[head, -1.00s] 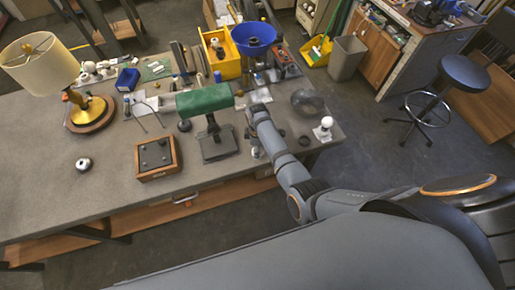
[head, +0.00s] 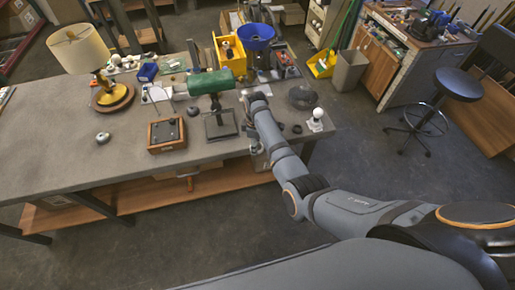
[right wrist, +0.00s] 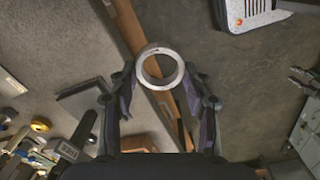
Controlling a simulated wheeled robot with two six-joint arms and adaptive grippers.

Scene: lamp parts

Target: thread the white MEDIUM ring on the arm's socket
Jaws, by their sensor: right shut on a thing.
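My right gripper (right wrist: 160,90) is shut on a pale ring (right wrist: 160,68), held at its fingertips with its round hole facing the camera. I take it for the white medium ring; its size class cannot be read. In the head view the right gripper (head: 254,147) is small, at the table's front edge, right of the green-shaded lamp (head: 211,82). The ring cannot be made out there. My left gripper is not in view.
A wooden box (head: 167,147) with a dark top stands left of the green lamp. A cream-shaded lamp (head: 80,50) stands at the back left. A white bulb (head: 317,113) stands at the right end. The table's left front (head: 50,150) is mostly clear.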

